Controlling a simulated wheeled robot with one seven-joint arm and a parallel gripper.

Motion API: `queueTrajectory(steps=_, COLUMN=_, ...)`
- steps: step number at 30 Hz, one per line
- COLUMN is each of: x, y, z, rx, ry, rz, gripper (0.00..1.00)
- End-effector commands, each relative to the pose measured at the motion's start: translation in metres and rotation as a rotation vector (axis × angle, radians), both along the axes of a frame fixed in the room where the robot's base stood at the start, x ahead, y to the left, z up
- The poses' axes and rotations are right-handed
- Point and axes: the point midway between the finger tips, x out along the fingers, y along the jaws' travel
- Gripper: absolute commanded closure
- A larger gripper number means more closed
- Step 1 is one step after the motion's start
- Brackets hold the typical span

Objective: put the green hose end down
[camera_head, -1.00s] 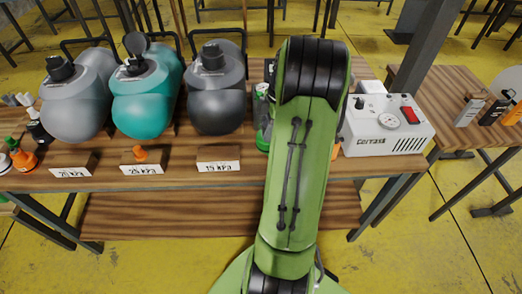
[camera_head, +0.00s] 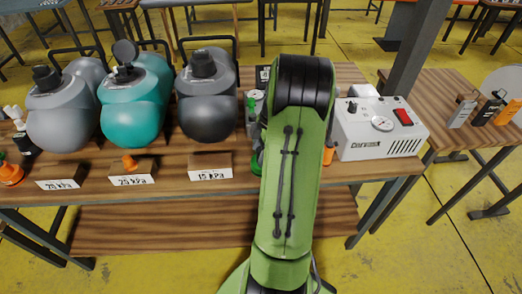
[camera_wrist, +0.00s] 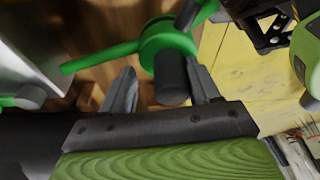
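A green ring-shaped piece with a dark cylinder, likely the green hose end (camera_wrist: 171,76), shows in the wrist view at the fingertips. A green strip runs left from it. My gripper (camera_wrist: 158,68) has its two grey fingers spread. The dark cylinder is close to the right finger, with a gap to the left finger. I cannot tell whether it touches the right finger. In the head view my green arm hides the gripper and most of what is around it; small green parts show at the arm's left edge.
On the wooden table (camera_head: 225,183) stand two grey pumps (camera_head: 62,110) (camera_head: 208,105), a teal pump (camera_head: 132,110) and pressure labels in front, one with an orange nozzle (camera_head: 129,162).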

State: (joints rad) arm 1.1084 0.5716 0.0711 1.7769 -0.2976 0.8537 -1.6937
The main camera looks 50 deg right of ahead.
Motion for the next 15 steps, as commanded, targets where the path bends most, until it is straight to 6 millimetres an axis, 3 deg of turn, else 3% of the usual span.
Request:
queueTrajectory(steps=4, x=-0.001, y=0.001, z=0.000, rx=0.004, ry=0.003, rz=-0.001, gripper=0.38)
queueTrajectory(steps=7, x=-0.002, y=-0.002, z=0.012, rx=0.000, ry=0.000, rz=-0.002, gripper=0.38)
queueTrajectory(steps=15, x=-0.013, y=-0.016, z=0.084, rx=-0.002, ry=-0.001, rz=-0.002, gripper=0.38)
